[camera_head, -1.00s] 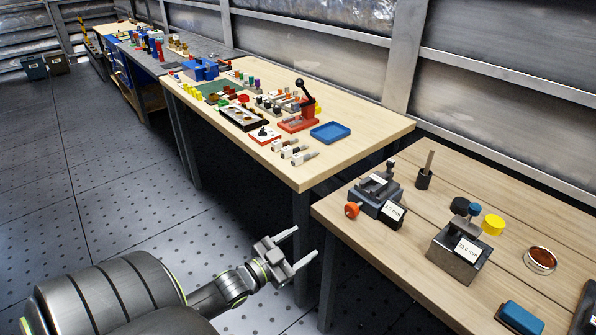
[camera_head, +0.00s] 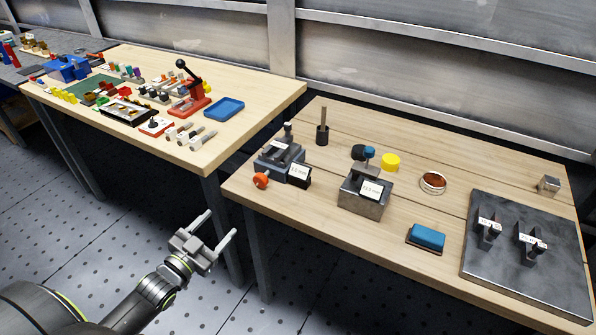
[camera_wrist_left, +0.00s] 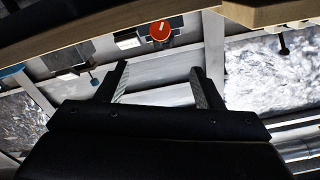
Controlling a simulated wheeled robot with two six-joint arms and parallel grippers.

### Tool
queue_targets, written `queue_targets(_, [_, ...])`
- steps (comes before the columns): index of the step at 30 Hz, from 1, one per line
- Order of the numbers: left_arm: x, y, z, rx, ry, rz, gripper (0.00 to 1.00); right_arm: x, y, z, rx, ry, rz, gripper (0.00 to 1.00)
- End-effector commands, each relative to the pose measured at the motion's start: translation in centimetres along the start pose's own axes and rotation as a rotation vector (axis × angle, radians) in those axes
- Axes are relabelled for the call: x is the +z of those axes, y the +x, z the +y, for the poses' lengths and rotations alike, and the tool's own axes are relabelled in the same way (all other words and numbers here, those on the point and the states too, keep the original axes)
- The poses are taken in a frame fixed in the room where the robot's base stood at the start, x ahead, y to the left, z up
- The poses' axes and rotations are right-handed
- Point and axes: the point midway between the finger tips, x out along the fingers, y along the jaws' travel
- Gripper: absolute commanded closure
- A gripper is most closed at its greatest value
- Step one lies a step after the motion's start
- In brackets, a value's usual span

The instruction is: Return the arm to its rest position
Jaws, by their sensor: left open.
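My left gripper (camera_head: 216,232) is open and empty, held in the air in front of the gap between two wooden tables. Its arm comes in from the lower left of the head view. In the left wrist view its two fingers (camera_wrist_left: 160,85) stand apart with nothing between them. My right gripper does not show in either view.
The near wooden table (camera_head: 400,215) bears a vise with an orange knob (camera_head: 261,180), a grey block (camera_head: 365,196), a blue pad (camera_head: 426,237) and a dark plate (camera_head: 500,270). The farther table (camera_head: 255,90) holds a red press (camera_head: 189,104) and a blue tray (camera_head: 224,107). Floor is clear at left.

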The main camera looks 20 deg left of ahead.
Motion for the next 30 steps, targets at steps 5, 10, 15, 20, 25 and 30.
queue_targets(5, [0.0,0.0,0.0,0.0,0.0,0.0,0.39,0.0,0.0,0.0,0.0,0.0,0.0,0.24])
queue_targets(10, [0.0,0.0,0.0,0.0,0.0,0.0,0.39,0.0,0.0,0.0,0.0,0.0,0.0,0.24])
queue_targets(15, [2.7,-0.3,0.1,-0.015,-0.009,-0.063,0.39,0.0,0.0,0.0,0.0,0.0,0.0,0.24])
queue_targets(20, [11.6,-2.4,1.1,-0.055,-0.046,-0.28,0.39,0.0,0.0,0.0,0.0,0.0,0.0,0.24])
queue_targets(25, [22.6,-7.5,4.4,-0.079,-0.103,-0.582,0.39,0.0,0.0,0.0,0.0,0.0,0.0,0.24])
queue_targets(30, [31.4,-14.9,10.0,-0.067,-0.168,-0.882,0.39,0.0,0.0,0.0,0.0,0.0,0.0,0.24])
